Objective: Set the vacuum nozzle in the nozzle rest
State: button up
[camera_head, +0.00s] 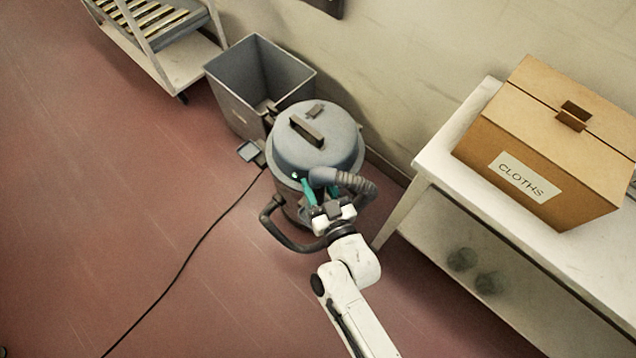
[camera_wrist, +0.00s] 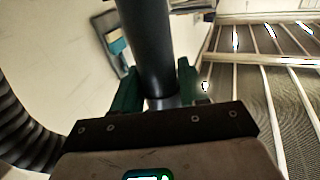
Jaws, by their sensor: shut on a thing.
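The grey drum vacuum (camera_head: 318,150) stands on the floor near the wall, with a domed lid and a dark handle. My gripper (camera_head: 316,190) is beside its near side, its teal fingers shut on the vacuum nozzle. The nozzle's grey end (camera_head: 322,177) shows in front of the drum, and a ribbed hose (camera_head: 358,184) curves from it to the right. In the wrist view the nozzle (camera_wrist: 146,45) is a dark tube between the two teal fingers (camera_wrist: 157,90), with the ribbed hose (camera_wrist: 22,125) at left. I cannot tell which thing is the nozzle rest.
A grey open bin (camera_head: 235,100) stands behind the vacuum. A small grey tray-like piece (camera_head: 250,151) and a black cord (camera_head: 195,245) are at left. A slatted rack (camera_head: 178,68) is upper left. A white table (camera_head: 440,160) with a CLOTHS box (camera_head: 545,130) is right. The left floor is otherwise clear.

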aim_at(320, 200)
jog(key=shift+f+b, duration=1.5)
jog(key=shift+f, duration=0.25)
jog(key=shift+f+b, duration=0.6)
jog(key=shift+f, duration=0.05)
dwell(0.4)
jog(key=o, duration=1.3)
jog(key=shift+c, duration=0.2)
jog(key=shift+s, duration=0.1)
jog(key=v, duration=1)
jog(key=shift+s+d, duration=0.15)
jog(key=shift+s, duration=0.15)
